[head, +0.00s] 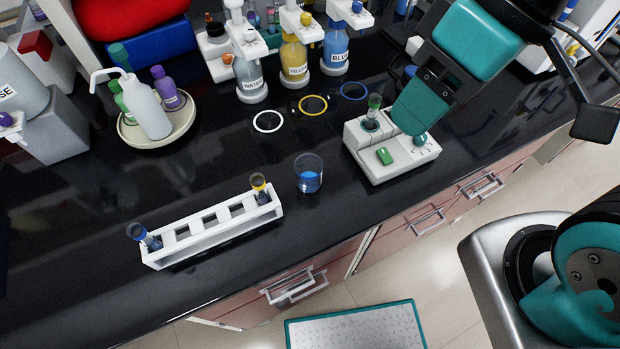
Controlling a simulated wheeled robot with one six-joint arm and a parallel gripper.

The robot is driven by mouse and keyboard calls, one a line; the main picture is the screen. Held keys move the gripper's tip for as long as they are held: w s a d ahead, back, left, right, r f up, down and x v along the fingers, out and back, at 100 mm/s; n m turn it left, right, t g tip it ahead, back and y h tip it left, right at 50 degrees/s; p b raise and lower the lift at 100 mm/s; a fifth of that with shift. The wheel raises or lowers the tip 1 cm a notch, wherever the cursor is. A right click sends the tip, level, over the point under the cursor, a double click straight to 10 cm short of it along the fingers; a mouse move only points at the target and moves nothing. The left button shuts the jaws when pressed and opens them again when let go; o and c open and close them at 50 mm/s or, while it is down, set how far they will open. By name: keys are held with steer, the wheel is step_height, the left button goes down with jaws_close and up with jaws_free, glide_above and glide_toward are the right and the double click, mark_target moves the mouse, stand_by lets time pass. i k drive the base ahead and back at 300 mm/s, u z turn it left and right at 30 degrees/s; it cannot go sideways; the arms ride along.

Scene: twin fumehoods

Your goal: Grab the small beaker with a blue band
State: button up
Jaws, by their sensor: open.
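The small beaker (309,177) is clear glass with a blue band around its lower part. It stands upright on the black benchtop, just right of the white tube rack and left of the white device. My gripper (412,108) is at the upper right, pointing down over the white device. It is open and apart from the beaker, to its upper right. The fingers are seen from behind, so the gap between them is hard to make out. Nothing covers the beaker.
The white device (365,157) with a green-capped tube (373,108) stands right of the beaker. Labelled bottles (294,62) stand behind. Bare bench lies in front of the beaker.

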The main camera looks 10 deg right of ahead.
mark_target(308, 168)
steer(key=z, duration=1.6)
steer(key=k, duration=0.65)
steer(key=u, duration=1.6)
